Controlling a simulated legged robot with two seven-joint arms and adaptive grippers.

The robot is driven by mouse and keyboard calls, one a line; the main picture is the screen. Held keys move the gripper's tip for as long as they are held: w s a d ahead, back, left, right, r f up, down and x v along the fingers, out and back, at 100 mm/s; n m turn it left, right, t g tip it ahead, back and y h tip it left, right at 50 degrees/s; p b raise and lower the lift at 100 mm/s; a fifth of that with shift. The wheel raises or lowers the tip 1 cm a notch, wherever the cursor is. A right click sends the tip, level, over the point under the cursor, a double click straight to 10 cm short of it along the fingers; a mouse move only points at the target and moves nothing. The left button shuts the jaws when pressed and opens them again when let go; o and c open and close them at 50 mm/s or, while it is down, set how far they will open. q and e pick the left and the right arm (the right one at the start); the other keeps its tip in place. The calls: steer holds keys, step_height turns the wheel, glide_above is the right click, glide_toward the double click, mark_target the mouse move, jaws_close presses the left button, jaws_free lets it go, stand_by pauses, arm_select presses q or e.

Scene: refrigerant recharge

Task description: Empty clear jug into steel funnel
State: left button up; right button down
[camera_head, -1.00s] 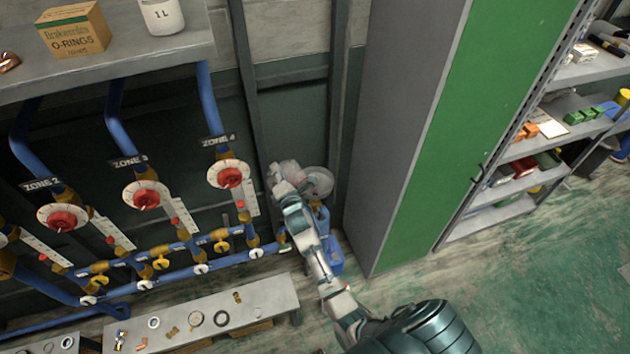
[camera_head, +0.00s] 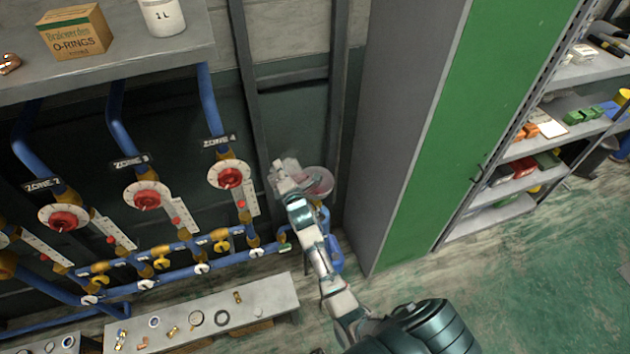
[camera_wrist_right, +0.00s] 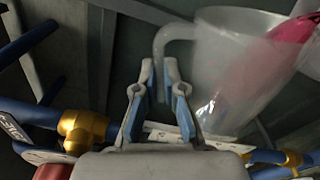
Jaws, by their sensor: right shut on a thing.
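The clear jug (camera_wrist_right: 235,75) fills the upper right of the right wrist view, tilted, with pink-red liquid gathered toward its upper right end. My left gripper is not in view.
Blue pipes with red-centred gauges (camera_head: 231,178) stand left of the gripper. A grey and green cabinet (camera_head: 425,140) rises close on the right. A low bench (camera_head: 270,297) with small parts lies below, and a shelf holds an O-rings box (camera_head: 75,32).

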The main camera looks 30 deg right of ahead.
mark_target(297, 165)
steer(key=shift+r, duration=0.15)
steer(key=shift+s+d, duration=0.1)
steer(key=shift+d, duration=0.3)
steer(key=shift+d+m, duration=0.4)
steer(key=shift+s+d, duration=0.1)
steer(key=shift+d, duration=0.2)
steer(key=shift+s+d+f+m+b, duration=0.1)
steer(key=shift+d+f+m+b, duration=0.1)
steer(key=shift+d+m+b, duration=0.3)
steer(key=shift+d+r+p, duration=0.15)
steer(key=shift+p, duration=0.2)
steer(key=shift+s+d+r+m+p, duration=0.15)
steer(key=shift+d+r+m+p, duration=0.15)
steer(key=shift+d+m+p, duration=0.25)
steer(key=shift+s+d+r+m+p, duration=0.1)
steer(key=shift+d+r+m+p, duration=0.15)
steer(key=shift+d+m+p, duration=0.3)
